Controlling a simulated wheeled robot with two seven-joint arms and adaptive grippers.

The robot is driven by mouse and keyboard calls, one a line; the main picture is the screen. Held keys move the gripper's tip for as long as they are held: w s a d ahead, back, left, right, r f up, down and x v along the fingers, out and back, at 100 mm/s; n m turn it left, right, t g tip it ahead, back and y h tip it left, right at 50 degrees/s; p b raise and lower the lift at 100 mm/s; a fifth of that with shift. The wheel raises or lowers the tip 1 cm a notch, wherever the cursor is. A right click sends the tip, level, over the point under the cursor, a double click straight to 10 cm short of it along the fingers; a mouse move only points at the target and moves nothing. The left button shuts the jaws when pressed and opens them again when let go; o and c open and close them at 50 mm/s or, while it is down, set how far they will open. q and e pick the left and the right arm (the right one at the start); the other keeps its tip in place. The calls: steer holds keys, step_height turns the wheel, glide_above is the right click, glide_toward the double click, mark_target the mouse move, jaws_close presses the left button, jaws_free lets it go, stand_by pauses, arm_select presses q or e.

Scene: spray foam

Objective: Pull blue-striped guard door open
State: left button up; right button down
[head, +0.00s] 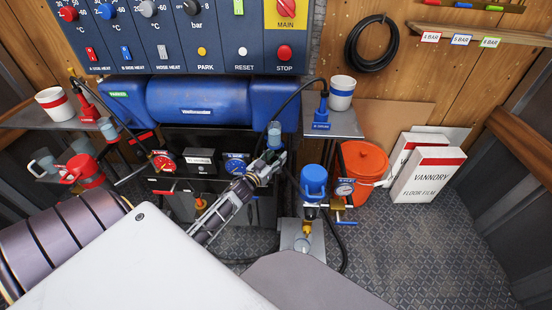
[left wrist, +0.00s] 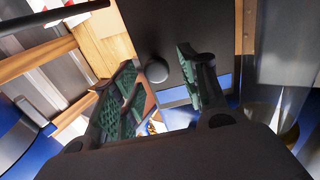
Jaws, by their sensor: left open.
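In the left wrist view a dark panel with a blue stripe (left wrist: 222,83) along its edge, which looks like the guard door, lies just beyond the fingertips. My left gripper (left wrist: 157,60) is open, with green ridged pads, and holds nothing. Whether a finger touches the knob I cannot tell. In the head view my left gripper (head: 270,165) reaches in below the blue tank, and I cannot clearly pick out the door there. My right gripper is not in view.
A light blue hose fitting (head: 274,135) stands close to my left gripper. A blue-topped pump (head: 313,182), an orange bucket (head: 362,165) and white boxes (head: 427,176) are to the right. The blue tank (head: 197,100) lies above. The floor (head: 430,250) at right is clear.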

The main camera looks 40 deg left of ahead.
arm_select(q)
steer(key=shift+r, duration=4.65)
steer(key=shift+f, duration=0.1)
steer(key=s+d+f+m+y+b, duration=0.2)
steer(key=s+f+m+b, duration=0.1)
steer(key=s+m, duration=0.1)
steer(key=s+d+f+m+g+y+b, duration=0.1)
steer(key=s+d+f+m+y+b, duration=0.1)
steer(key=s+f+m+b, duration=0.1)
steer(key=s+d+f+m+y+b, duration=0.1)
steer(key=s+f+m+y+b, duration=0.1)
steer(key=s+f+m+b, duration=0.2)
steer(key=shift+s+d+m+y+b, duration=0.2)
steer(key=shift+s+m+b, duration=0.1)
steer(key=shift+s+m, duration=0.3)
steer(key=shift+s+d+m+y+b, duration=0.2)
steer(key=shift+s+m+b, duration=0.15)
steer(key=shift+m, duration=0.35)
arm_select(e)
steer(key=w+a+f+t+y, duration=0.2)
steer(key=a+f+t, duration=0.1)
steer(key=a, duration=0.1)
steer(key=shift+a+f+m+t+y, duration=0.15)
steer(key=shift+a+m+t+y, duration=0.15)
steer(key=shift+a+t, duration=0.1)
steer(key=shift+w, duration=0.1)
